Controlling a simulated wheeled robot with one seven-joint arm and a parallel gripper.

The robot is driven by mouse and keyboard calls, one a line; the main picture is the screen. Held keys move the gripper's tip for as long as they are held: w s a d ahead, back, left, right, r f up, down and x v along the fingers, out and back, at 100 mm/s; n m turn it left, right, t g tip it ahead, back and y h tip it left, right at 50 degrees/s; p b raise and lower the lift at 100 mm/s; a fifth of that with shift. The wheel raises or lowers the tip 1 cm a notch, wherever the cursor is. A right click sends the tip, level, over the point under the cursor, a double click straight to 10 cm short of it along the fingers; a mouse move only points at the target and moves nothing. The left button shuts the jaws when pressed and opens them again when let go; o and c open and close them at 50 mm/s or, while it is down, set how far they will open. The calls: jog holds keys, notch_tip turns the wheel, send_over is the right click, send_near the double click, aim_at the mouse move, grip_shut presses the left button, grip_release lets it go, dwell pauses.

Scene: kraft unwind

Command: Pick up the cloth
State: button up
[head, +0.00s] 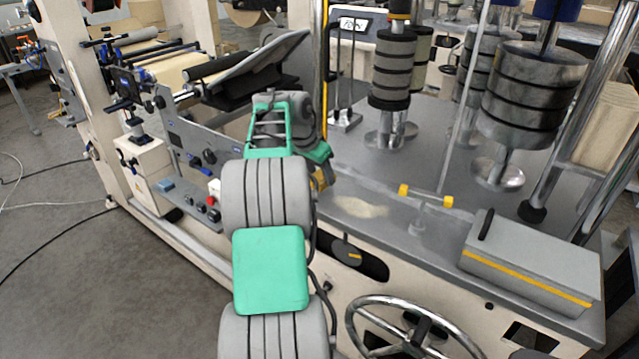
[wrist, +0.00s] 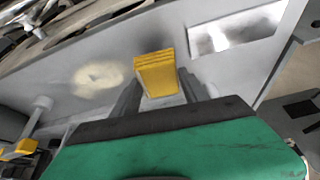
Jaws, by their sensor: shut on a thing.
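The cloth (wrist: 155,72) is a yellow folded pad with layered edges. In the wrist view it sits between the two dark fingers of my gripper (wrist: 160,92), which is shut on it. In the head view, a small yellow part of the cloth (head: 320,180) shows beside the end of my arm, over the left edge of the grey machine top. My arm hides most of the gripper there. I cannot tell whether the cloth touches the surface below.
The grey machine top (head: 455,215) has a pale patch (head: 352,207) near the cloth. A yellow-ended T-handle (head: 425,196), a grey box (head: 530,268) and roller stacks (head: 395,70) stand on it. A handwheel (head: 418,300) projects in front.

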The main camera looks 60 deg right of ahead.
jog(key=s+a+r+b, duration=0.1)
jog(key=s+a+r, duration=0.2)
jog(key=a+r, duration=0.7)
jog(key=a, duration=0.3)
jog(key=shift+a, duration=0.35)
jog(key=shift+f, duration=0.1)
